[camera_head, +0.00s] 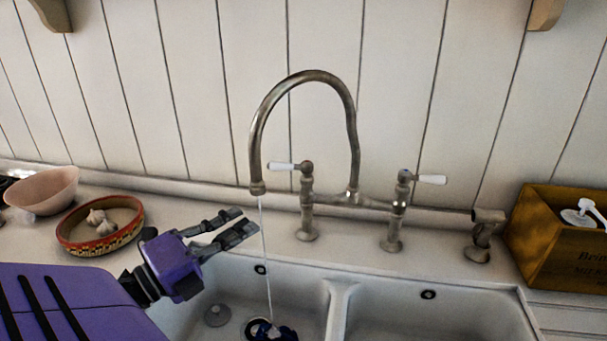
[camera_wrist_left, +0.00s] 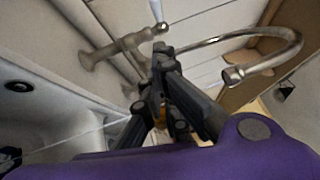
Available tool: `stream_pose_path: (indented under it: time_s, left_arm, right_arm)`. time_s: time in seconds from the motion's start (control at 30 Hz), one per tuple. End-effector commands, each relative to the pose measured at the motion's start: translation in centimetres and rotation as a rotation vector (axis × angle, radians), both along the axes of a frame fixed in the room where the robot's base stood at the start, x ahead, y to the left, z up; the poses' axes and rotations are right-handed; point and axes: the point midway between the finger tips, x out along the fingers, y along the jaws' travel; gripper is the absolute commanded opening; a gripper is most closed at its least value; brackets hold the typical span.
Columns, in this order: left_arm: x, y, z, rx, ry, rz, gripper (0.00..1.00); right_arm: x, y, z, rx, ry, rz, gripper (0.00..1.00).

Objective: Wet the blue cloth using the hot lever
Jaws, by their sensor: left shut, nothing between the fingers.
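A bridge tap (camera_head: 258,130) with an arched metal spout stands behind the double sink. A thin stream of water (camera_head: 265,250) runs from the spout into the left basin. The left lever (camera_head: 283,166) has a white handle pointing left, and the right lever (camera_head: 432,179) points right. No hot mark is readable. A dark blue bundle, seemingly the blue cloth (camera_head: 272,332), lies in the left basin where the stream lands, cut by the frame's edge. My left gripper (camera_head: 241,222) is shut and empty, left of the stream and below the left lever. My right gripper is out of view.
A patterned bowl with garlic (camera_head: 68,243) and a pink bowl (camera_head: 45,193) stand on the counter at left. A wooden box (camera_head: 545,250) stands at far right, beside a short metal fixture (camera_head: 483,235). The right basin (camera_head: 430,320) looks empty.

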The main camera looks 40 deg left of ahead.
Motion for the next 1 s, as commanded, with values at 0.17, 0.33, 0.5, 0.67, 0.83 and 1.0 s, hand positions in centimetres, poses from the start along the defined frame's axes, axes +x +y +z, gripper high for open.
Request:
stream_pose_path:
  time_s: [0.17, 0.33, 0.5, 0.67, 0.83, 1.0]
  left_arm:
    - [1.2, -0.2, 0.4, 0.001, -0.002, -0.003, 0.0]
    - [4.2, -0.5, 1.1, 0.003, -0.007, -0.005, 0.0]
    - [7.9, -0.9, 1.9, 0.005, -0.009, -0.004, 0.0]
    - [10.7, -0.5, 2.0, 0.003, -0.006, 0.001, 0.0]
    - [12.3, 0.9, 2.0, 0.002, -0.001, 0.001, 0.0]
    - [12.8, 1.4, 2.0, 0.0, 0.001, 0.0, 0.0]
  right_arm:
    - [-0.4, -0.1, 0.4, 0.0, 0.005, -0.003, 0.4]
    - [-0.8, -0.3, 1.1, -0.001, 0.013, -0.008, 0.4]
    - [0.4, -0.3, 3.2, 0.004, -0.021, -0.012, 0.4]
    - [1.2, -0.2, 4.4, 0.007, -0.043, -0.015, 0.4]
    - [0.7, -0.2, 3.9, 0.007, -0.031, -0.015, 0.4]
    - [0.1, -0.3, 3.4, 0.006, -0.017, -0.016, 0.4]
